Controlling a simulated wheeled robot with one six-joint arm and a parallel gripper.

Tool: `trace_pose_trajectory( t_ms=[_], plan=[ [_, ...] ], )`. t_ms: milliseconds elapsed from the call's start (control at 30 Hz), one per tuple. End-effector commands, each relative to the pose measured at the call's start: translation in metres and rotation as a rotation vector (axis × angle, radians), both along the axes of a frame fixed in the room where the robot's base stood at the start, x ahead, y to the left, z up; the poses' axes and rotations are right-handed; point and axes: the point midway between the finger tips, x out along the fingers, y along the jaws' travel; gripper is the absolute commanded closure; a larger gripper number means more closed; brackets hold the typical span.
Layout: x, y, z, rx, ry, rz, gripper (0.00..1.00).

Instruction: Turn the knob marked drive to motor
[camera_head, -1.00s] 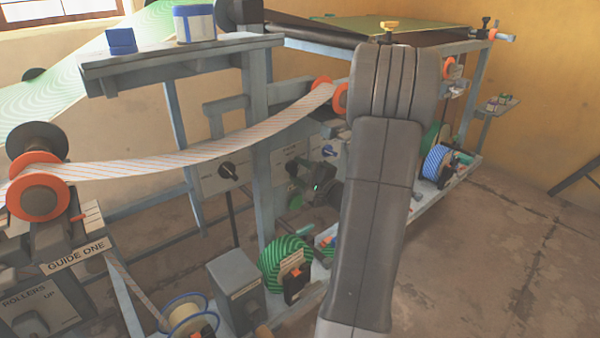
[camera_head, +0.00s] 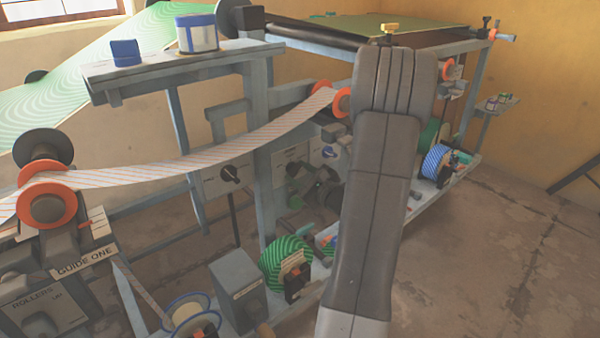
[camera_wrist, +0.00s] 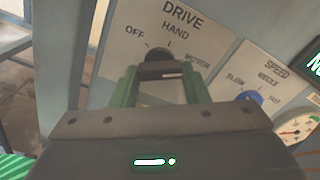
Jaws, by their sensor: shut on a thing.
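The drive panel (camera_wrist: 180,22) is a pale plate with OFF at the left, HAND at the top and MOTOR at the right. Its dark knob (camera_wrist: 158,54) sits below HAND, between my fingers. My gripper (camera_wrist: 160,72) is shut on this knob, with a green finger on either side. The gripper covers the knob's lower part, and I cannot tell which mark it points to. In the head view the drive panel (camera_head: 290,154) is left of my arm, and my gripper (camera_head: 302,190) is small and dark in front of it.
Right of the drive panel is a speed panel (camera_wrist: 262,75) with a blue knob (camera_wrist: 248,96), then a dial gauge (camera_wrist: 297,128). A panel with a black knob (camera_head: 230,174) stands further left. Green striped reel (camera_head: 287,262) and grey box (camera_head: 237,283) stand low in front.

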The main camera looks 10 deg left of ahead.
Motion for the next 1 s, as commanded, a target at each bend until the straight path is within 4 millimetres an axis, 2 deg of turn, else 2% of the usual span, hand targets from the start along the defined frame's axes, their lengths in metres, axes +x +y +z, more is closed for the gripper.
trace_pose_trajectory(
  t_ms=[533, 567, 667, 1000],
  plan=[
    [-0.0005, -0.0003, -0.0016, 0.015, 0.024, -0.001, 0.82],
    [-0.0005, -0.0002, -0.0017, 0.015, 0.024, -0.001, 0.55],
    [-0.0004, -0.0002, -0.0014, 0.015, 0.023, 0.0, 0.37],
    [-0.002, -0.0028, -0.0004, 0.015, 0.02, -0.001, 0.37]
  ],
)
